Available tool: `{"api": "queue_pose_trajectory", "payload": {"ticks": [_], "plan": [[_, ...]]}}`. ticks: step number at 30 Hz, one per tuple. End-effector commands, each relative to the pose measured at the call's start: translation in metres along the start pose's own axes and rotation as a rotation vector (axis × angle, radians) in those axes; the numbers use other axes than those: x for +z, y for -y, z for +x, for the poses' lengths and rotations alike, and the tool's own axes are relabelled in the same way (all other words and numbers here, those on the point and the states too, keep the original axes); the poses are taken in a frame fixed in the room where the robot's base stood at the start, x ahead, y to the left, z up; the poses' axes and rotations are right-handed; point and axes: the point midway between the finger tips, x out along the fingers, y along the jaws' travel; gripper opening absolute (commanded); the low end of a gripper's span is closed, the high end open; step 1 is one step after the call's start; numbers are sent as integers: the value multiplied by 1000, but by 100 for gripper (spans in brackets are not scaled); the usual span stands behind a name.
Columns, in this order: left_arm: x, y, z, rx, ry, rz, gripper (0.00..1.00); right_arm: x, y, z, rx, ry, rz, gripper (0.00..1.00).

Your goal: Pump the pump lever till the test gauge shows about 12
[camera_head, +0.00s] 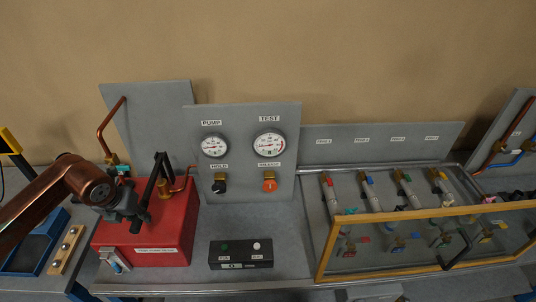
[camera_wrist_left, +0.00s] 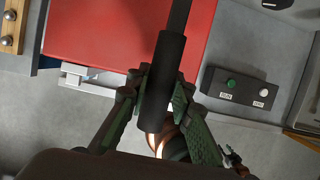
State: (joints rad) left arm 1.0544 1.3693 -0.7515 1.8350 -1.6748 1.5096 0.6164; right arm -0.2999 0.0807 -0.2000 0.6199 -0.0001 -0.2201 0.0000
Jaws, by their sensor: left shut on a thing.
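The pump lever is a dark bar with a black grip (camera_wrist_left: 166,75), standing up from the red pump box (camera_head: 150,232). In the head view the lever (camera_head: 161,175) leans over the box, partly behind my left gripper. My left gripper (camera_head: 140,212) is shut on the lever's grip; in the left wrist view its fingers (camera_wrist_left: 160,90) close on both sides of it. The test gauge (camera_head: 269,144) is a white dial under the TEST label on the grey panel; its reading is too small to tell. The pump gauge (camera_head: 214,146) is beside it. My right gripper is not in view.
Below the gauges are a black HOLD knob (camera_head: 219,186) and an orange release knob (camera_head: 269,184). A black button box (camera_head: 241,254) stands on the bench in front. A wood-framed clear cover (camera_head: 420,214) over several valves is at right. A blue tray (camera_head: 36,246) is at left.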

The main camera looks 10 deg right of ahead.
Motion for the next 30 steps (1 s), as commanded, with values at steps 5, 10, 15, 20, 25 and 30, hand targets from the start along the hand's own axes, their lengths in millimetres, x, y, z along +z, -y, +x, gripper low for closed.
{"api": "queue_pose_trajectory", "payload": {"ticks": [5,10,15,20,25,30], "plan": [[-4,0,5,2,-12,1,0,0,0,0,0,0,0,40],[-5,0,6,2,-15,1,0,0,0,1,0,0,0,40],[-6,0,6,2,-17,2,0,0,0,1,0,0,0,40],[-6,0,6,1,-19,2,0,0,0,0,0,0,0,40],[1,1,-10,1,-57,0,0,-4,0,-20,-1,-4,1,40],[11,1,-32,0,-123,0,0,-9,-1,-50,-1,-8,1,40]]}}
